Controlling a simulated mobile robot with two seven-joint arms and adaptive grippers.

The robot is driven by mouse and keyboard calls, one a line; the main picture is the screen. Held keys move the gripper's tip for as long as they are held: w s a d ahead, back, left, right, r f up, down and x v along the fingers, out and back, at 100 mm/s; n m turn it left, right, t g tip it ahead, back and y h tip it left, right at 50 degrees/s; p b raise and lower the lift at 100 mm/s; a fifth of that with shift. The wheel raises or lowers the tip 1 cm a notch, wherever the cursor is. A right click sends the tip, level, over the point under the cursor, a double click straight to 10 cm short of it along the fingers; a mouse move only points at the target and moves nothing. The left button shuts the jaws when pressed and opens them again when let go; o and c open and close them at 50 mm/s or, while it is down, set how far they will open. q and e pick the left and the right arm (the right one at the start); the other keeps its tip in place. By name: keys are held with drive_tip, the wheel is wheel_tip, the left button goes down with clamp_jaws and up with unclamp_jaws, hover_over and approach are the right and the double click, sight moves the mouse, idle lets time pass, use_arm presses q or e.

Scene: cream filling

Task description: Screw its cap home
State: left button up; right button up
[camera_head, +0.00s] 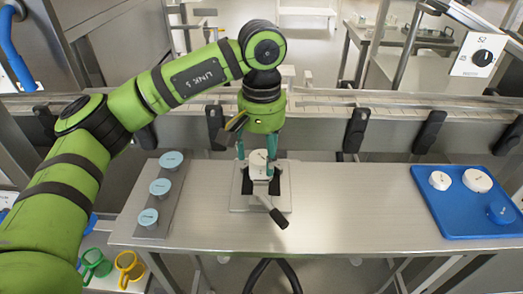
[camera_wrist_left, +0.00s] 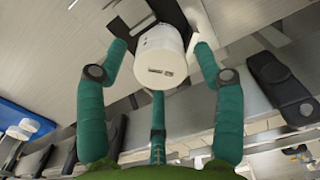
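A white jar or cap with a dark marking (camera_head: 258,160) stands upright in a metal vise (camera_head: 272,187) with a black-ended handle (camera_head: 279,217). In the left wrist view the white piece (camera_wrist_left: 160,55) shows its round marked end facing the camera. I cannot make out a seam between cap and body. My left gripper (camera_head: 257,150) points straight down over it. Its teal fingers stand around the white piece, and in the wrist view narrow gaps show beside it at the side fingertips (camera_wrist_left: 160,60). My right gripper is out of view.
A blue tray (camera_head: 450,215) at the right holds two white round pieces (camera_head: 477,180) and a blue one (camera_head: 501,212). A grey strip (camera_head: 170,190) at the left holds three pale-blue-topped pieces (camera_head: 160,187). The steel table (camera_head: 350,200) is clear between vise and tray. A conveyor rail runs behind.

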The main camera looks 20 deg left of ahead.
use_arm(q)
drive_tip(key=n, duration=0.4)
drive_tip(key=shift+n, duration=0.8)
drive_tip(key=n, duration=0.2)
drive_tip(key=shift+n+b, duration=0.3)
drive_tip(key=n, duration=0.3)
drive_tip(key=shift+n, duration=0.5)
drive_tip(key=n, duration=0.5)
